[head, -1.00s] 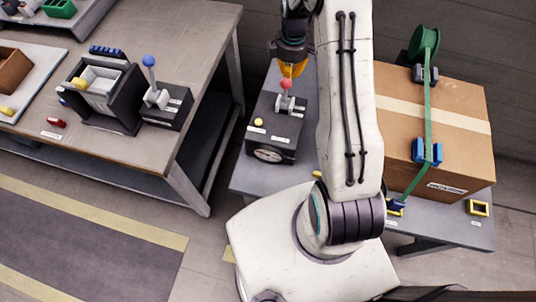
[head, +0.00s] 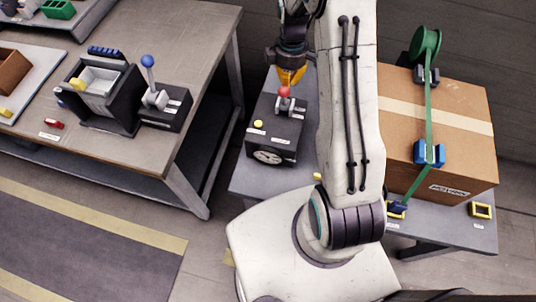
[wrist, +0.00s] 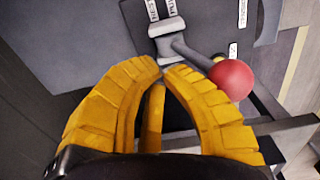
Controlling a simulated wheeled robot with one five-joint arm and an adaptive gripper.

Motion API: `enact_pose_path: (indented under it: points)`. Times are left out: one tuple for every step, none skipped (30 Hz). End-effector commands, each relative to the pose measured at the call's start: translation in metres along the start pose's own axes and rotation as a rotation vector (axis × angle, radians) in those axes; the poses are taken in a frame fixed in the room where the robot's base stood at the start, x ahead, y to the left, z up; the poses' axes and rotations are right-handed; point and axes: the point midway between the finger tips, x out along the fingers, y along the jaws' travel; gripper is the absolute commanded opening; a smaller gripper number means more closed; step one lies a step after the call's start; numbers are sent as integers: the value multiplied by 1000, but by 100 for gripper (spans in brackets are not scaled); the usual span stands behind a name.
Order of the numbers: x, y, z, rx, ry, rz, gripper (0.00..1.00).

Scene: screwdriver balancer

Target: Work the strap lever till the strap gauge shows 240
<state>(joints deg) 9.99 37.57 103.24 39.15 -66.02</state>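The strap lever has a red ball knob (head: 283,92) on a grey stalk, on a dark control box (head: 284,127). A round white-faced gauge (head: 268,157) is on the box's near face; its needle is too small to read. My gripper (head: 291,80) has yellow fingers just behind the knob. In the wrist view, the fingertips of my gripper (wrist: 161,68) come nearly together with no knob between them. The red knob (wrist: 230,80) lies against or close to the outer side of the right finger; contact is unclear.
A cardboard box (head: 470,125) with a green strap (head: 428,110) stands at right on the same table. My arm partly hides the table between. A blue-knobbed lever (head: 148,62) is on the left bench. Floor lies open between the benches.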

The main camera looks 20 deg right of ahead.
Motion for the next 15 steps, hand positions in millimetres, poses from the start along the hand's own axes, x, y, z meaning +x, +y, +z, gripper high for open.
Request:
enact_pose_path:
  points:
    - [-1, 6, 0, 1, -1, -1, 0]
    - [-1, 9, 0, 1, -1, -2, 0]
    - [-1, 13, 0, 1, -1, -2, 0]
    - [-1, 16, 0, 1, -1, -2, 0]
    - [-1, 20, 0, 1, 0, -1, 0]
    - [-1, 24, 1, 1, -1, -1, 0]
    - [-1, 27, 1, 1, -1, -2, 0]
    - [-1, 30, 0, 1, -1, -2, 0]
    - [-1, 34, 0, 1, -1, -1, 0]
    - [-1, 37, 0, 1, -1, -2, 0]
    - [-1, 41, 0, 1, 0, -1, 0]
    - [-1, 45, 0, 1, -1, -1, 0]
    - [-1, 48, 0, 1, -1, -2, 0]
    - [0, 51, 1, 1, -1, -2, 0]
    - [-1, 55, 0, 1, 0, -1, 0]
